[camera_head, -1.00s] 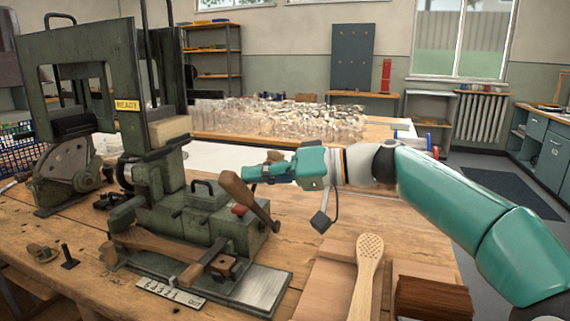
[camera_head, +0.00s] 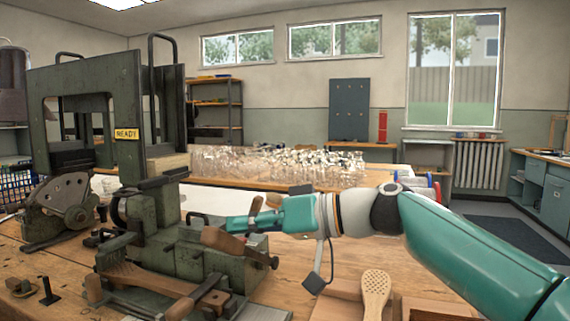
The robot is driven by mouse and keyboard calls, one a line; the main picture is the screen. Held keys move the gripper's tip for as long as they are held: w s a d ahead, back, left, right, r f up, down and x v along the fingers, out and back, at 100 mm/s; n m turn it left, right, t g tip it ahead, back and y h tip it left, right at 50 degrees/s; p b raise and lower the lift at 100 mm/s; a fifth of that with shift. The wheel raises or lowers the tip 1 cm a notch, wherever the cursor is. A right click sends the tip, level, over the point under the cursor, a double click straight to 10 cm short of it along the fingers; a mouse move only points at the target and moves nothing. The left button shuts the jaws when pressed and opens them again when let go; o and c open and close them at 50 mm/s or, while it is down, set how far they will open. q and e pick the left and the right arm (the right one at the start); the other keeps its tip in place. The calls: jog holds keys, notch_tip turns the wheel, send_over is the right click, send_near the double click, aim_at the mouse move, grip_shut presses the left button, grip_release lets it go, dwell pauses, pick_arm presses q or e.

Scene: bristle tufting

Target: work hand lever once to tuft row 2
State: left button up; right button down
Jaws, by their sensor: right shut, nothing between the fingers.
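The green tufting machine (camera_head: 190,240) stands on the left of the bench, with a yellow READY sign (camera_head: 127,134). Its hand lever has a brown wooden handle (camera_head: 222,241) that slopes gently down to a dark pivot at the right. My right gripper (camera_head: 236,225), teal, is shut and empty. Its tips are just above the handle in the picture; whether they touch it I cannot tell. A wooden brush body (camera_head: 150,278) lies across the front of the machine, with dark bristles at its left part. My left gripper is not in view.
A paddle-shaped wooden brush back (camera_head: 376,290) with holes lies at the front right in a wooden tray. A small black peg (camera_head: 47,291) stands at the front left. Clear packages (camera_head: 290,165) cover a table behind. Bare bench (camera_head: 350,255) shows beneath my right arm.

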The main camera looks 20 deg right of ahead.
jog(key=shift+s+a+f+g, duration=0.1)
jog(key=shift+a+f+g, duration=0.3)
jog(key=shift+f, duration=0.25)
notch_tip(320, 180, up, 5)
jog(key=w+d+p, duration=0.2)
jog(key=d+p, duration=0.1)
jog(key=p, duration=0.1)
jog(key=v, duration=0.9)
jog(key=shift+s+f+t+p, duration=0.3)
jog(key=shift+s+t, duration=0.1)
